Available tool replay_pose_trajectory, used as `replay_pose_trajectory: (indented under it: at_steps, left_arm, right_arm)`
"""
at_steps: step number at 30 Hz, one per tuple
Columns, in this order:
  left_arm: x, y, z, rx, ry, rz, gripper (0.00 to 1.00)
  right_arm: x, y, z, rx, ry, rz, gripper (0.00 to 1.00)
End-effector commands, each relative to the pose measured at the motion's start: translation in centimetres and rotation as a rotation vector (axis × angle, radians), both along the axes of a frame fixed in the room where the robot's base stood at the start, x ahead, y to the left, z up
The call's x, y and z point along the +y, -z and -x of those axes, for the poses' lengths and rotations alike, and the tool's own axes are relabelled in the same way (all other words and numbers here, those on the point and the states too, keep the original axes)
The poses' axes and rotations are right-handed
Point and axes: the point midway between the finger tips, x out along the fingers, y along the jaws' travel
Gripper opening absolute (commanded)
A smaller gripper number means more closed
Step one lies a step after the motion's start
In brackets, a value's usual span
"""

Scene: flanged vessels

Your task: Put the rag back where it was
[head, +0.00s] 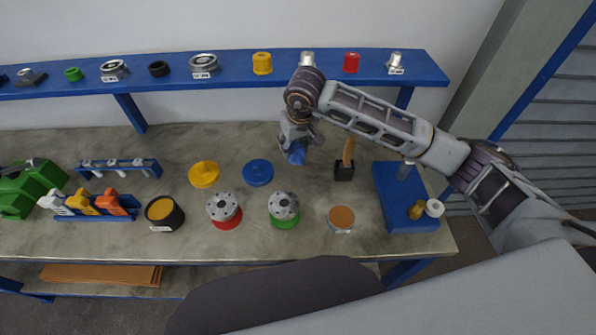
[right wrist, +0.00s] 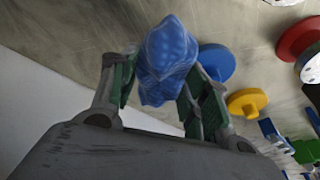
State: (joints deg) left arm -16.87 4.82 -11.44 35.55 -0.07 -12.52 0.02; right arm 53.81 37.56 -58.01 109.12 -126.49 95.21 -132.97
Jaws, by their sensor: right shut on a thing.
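The rag (head: 297,154) is a crumpled blue cloth. My right gripper (head: 297,143) is shut on it and holds it over the back middle of the workbench (head: 240,240). In the right wrist view the rag (right wrist: 165,60) bulges up between the two fingers of the gripper (right wrist: 160,85). In the head view the rag is small and partly covered by the gripper, and I cannot tell its height over the bench. My left gripper is not in view.
A blue disc (head: 257,172) and a yellow disc (head: 204,174) lie left of the rag. Flanged vessels (head: 284,206) stand in front. A blue shelf (head: 230,70) runs behind.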

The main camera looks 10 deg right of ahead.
Motion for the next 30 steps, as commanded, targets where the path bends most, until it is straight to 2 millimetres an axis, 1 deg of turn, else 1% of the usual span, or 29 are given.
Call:
replay_pose_trajectory:
  at_steps: [1,6,11,16,21,25,30]
  left_arm:
    - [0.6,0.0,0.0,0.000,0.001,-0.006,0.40]
    - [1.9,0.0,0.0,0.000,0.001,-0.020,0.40]
    - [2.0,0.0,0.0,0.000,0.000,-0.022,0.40]
    - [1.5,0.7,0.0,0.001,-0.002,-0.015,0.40]
    - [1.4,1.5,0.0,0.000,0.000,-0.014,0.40]
    - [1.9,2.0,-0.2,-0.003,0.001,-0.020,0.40]
    - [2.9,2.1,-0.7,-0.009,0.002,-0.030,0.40]
  right_arm:
    - [0.0,0.0,0.0,0.000,-0.001,0.000,0.27]
    - [0.0,0.0,0.0,0.000,-0.001,0.000,0.27]
    - [0.0,0.2,0.0,0.001,0.000,0.000,0.27]
    - [0.0,1.8,0.0,0.002,0.000,0.000,0.27]
    - [0.0,4.3,0.1,0.003,0.000,0.001,0.27]
    - [0.0,5.7,0.0,0.001,0.001,-0.001,0.27]
    - [0.0,6.3,0.0,0.000,0.000,0.000,0.27]
